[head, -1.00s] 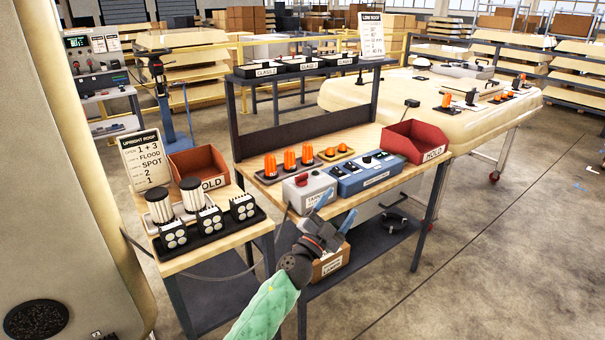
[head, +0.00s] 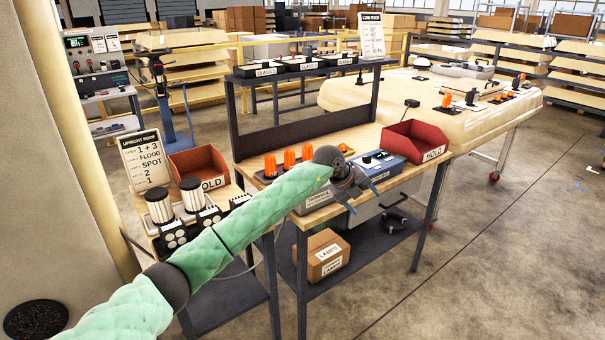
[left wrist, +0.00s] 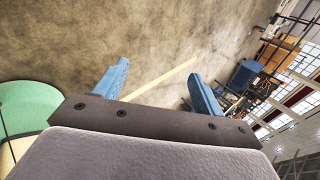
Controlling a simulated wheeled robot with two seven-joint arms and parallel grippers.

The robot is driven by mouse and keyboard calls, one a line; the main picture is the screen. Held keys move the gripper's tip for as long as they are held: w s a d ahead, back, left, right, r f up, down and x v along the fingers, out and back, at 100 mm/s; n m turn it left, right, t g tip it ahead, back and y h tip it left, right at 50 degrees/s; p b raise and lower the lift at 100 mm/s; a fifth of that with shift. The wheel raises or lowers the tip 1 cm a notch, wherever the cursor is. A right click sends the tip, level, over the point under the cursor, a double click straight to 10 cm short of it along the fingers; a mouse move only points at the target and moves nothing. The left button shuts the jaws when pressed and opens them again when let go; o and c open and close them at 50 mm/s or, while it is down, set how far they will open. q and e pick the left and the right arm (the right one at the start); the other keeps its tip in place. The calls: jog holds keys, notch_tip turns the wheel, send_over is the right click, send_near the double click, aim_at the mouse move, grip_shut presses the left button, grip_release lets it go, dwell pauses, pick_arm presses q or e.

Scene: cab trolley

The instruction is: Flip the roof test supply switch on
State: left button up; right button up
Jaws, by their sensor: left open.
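A blue box (head: 395,173) with small knobs and lit spots on top sits on the wooden bench, left of a red bin. Its left part is hidden behind my left gripper (head: 364,199). I cannot read its label or pick out a roof test supply switch. A grey box (head: 315,203) beside it is mostly covered by my left arm. My left gripper is at the bench's front edge, before the blue box. In the left wrist view, its blue fingers (left wrist: 158,88) are apart with nothing between them. My right gripper is out of view.
Orange beacons (head: 290,160) stand behind my left arm. The red bin (head: 412,143) is right of the blue box. Lamps (head: 160,207) stand on the left table. A carton (head: 322,255) sits on the lower shelf. A panel with switches (head: 98,65) stands far left. Floor at right is clear.

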pick_arm(q)
jog(key=w+a+r+n+y, duration=0.1)
jog(key=w+a+r+y, duration=0.2)
jog(key=a, duration=0.3)
jog(key=w+a+r+n+t+y, duration=0.1)
jog(key=w+a+r+n+y, duration=0.15)
jog(key=w+a+y, duration=0.2)
jog(key=w+a+r+n+y, duration=0.1)
jog(key=w+a+r+y, duration=0.2)
jog(key=a, duration=0.3)
jog(key=shift+h, duration=0.35)
jog(key=p+x, duration=0.2)
jog(key=x, duration=0.4)
jog(key=shift+w+a+f+p, duration=0.2)
jog(key=shift+w+f+p, duration=0.05)
jog(key=shift+f+p, duration=0.05)
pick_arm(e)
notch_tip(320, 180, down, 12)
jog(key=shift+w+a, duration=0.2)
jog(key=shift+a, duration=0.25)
pick_arm(q)
jog(key=shift+c, duration=0.4)
jog(key=shift+t, duration=0.3)
jog(key=c, duration=0.9)
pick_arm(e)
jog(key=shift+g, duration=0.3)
